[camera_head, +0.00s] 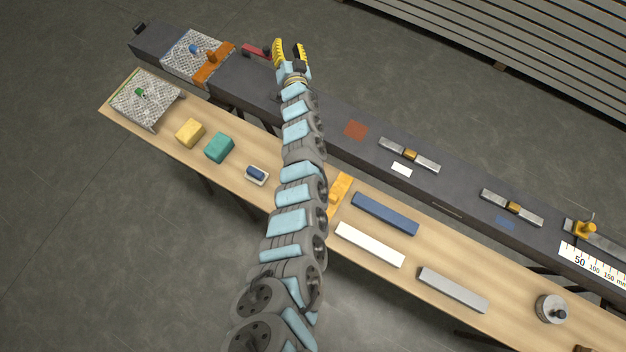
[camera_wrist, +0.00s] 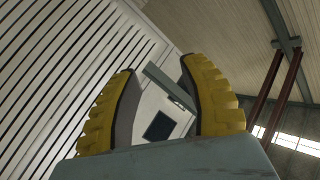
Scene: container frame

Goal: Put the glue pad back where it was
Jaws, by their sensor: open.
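I cannot tell for sure which thing is the glue pad. One speckled grey pad (camera_head: 140,108) with a green knob lies on the left end of the wooden bench. Another speckled pad (camera_head: 185,62) with a blue knob lies on the dark beam, beside an orange clamp (camera_head: 213,67). My gripper (camera_head: 289,46) is open and empty, past the far edge of the beam, right of both pads and apart from them. In the wrist view my gripper (camera_wrist: 160,68) has its two yellow fingers spread, with only wall and roof behind them.
The wooden bench (camera_head: 520,305) carries a yellow block (camera_head: 189,132), a teal block (camera_head: 219,147), a small blue-topped item (camera_head: 256,174) and several bars. The dark beam (camera_head: 460,180) bears a red-brown patch (camera_head: 355,130) and metal clamps. A red handle (camera_head: 256,51) lies close left of my gripper.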

